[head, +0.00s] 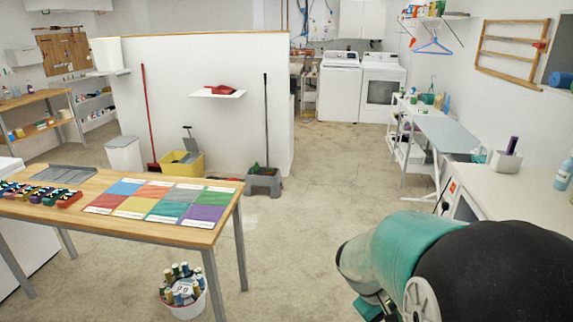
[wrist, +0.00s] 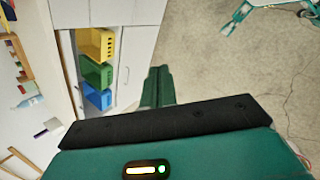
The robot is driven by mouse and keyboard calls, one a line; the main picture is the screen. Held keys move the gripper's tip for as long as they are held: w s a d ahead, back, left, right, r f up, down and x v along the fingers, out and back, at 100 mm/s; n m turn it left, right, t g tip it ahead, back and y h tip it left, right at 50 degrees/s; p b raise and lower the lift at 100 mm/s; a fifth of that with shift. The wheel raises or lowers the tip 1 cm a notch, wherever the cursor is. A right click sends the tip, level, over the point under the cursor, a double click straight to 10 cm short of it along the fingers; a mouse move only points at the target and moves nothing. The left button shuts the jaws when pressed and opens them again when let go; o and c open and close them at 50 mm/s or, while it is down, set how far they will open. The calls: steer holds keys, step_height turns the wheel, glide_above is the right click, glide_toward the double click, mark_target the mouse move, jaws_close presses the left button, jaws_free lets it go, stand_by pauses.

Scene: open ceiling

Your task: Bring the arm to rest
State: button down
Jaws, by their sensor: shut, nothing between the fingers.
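My arm (head: 400,250), teal and black, fills the lower right of the head view, folded close to the camera. My gripper (wrist: 158,86) shows in the wrist view as dark green fingers, shut and empty, above a black bar and a teal housing. It points toward the floor and a white cabinet and touches nothing that I can see. In the head view the fingers are mostly hidden by the arm.
A wooden table (head: 150,232) with coloured mats stands left, a bucket of spools (head: 184,306) below it. A white counter (head: 500,185) is right, near my arm. Open floor (head: 310,220) lies between. Yellow, green and blue bins (wrist: 98,72) sit in the cabinet.

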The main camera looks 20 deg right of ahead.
steer(key=a+r+t+y, duration=0.3)
steer(key=a+r, duration=0.4)
steer(key=a, duration=0.4)
steer(key=s+a+r+t+y, duration=0.1)
steer(key=a+r+t+y, duration=0.1)
steer(key=a+r+t, duration=0.3)
steer(key=a+r, duration=0.3)
steer(key=a, duration=0.3)
steer(key=shift+s+a+y, duration=0.15)
steer(key=shift+a+y, duration=0.25)
